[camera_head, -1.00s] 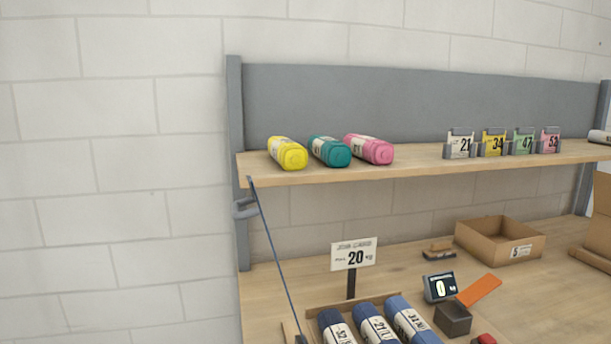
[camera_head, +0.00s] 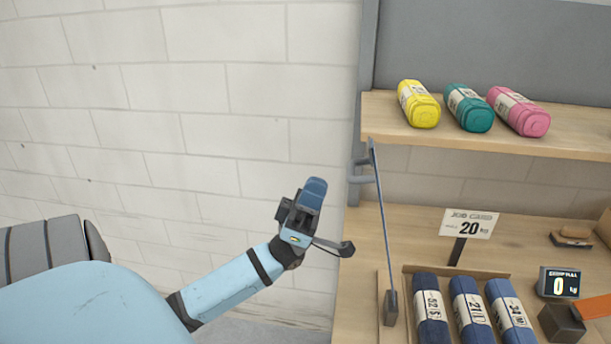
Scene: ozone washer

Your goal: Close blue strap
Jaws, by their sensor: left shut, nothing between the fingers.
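The blue strap (camera_head: 383,228) is a thin blue-grey band. It runs from near the grey hook (camera_head: 362,175) at the shelf's left end down to a dark grey block (camera_head: 391,308) on the workbench. My left gripper (camera_head: 314,188) is raised in front of the white wall, left of the strap and apart from it. Its blue-tipped fingers are shut and hold nothing. My right gripper is not in view.
Yellow (camera_head: 418,105), teal (camera_head: 469,109) and pink (camera_head: 520,113) rolls lie on the upper shelf (camera_head: 440,140). Dark blue rolls (camera_head: 467,307) lie in a wooden tray below, before a "20" sign (camera_head: 468,224). A small display (camera_head: 558,283) stands at right. The left wall side is open.

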